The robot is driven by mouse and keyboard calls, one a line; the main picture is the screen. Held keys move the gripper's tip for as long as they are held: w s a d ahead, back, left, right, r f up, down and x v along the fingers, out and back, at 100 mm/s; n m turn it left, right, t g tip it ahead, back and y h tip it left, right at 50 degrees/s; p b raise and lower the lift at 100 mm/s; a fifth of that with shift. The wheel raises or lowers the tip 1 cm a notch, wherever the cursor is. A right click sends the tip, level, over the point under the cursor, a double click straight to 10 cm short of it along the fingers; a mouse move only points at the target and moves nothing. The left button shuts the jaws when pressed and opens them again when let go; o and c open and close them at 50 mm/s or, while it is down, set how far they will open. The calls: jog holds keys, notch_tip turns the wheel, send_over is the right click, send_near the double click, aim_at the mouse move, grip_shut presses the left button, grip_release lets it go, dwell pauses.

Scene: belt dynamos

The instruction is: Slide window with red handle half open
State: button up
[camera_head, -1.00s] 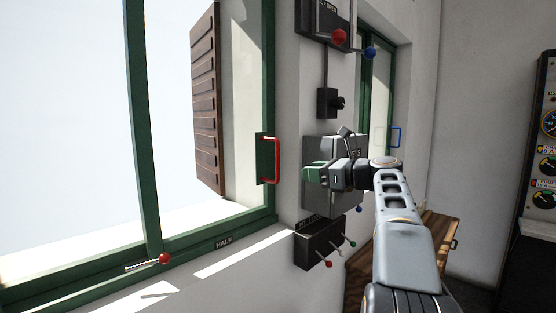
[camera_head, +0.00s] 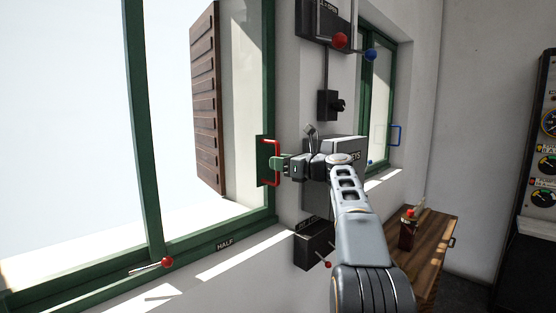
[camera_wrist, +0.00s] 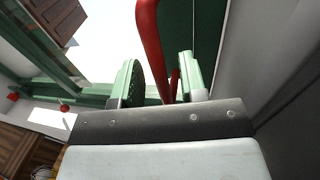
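The window with the red handle has a green frame (camera_head: 143,130) and stands at left in the head view. Its red handle (camera_head: 276,147) is upright on a green plate at the window's right side. My gripper (camera_head: 278,163) is at the middle of the handle. In the wrist view the red handle (camera_wrist: 150,40) passes between the two green fingertips of my gripper (camera_wrist: 160,80). The fingers are apart, with gaps to the handle. A label reading HALF (camera_head: 224,244) is on the lower frame.
A red-knobbed lever (camera_head: 166,262) sits on the sill at lower left. A dark switch box (camera_head: 312,245) and a grey key box (camera_head: 348,146) are on the wall by my arm. A second green window (camera_head: 377,90) has a blue handle (camera_head: 396,135). A wooden table (camera_head: 433,235) stands at right.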

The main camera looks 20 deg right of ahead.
jog(key=shift+w+a, duration=0.3)
jog(key=shift+w, duration=0.15)
jog(key=shift+c, duration=0.2)
grip_shut()
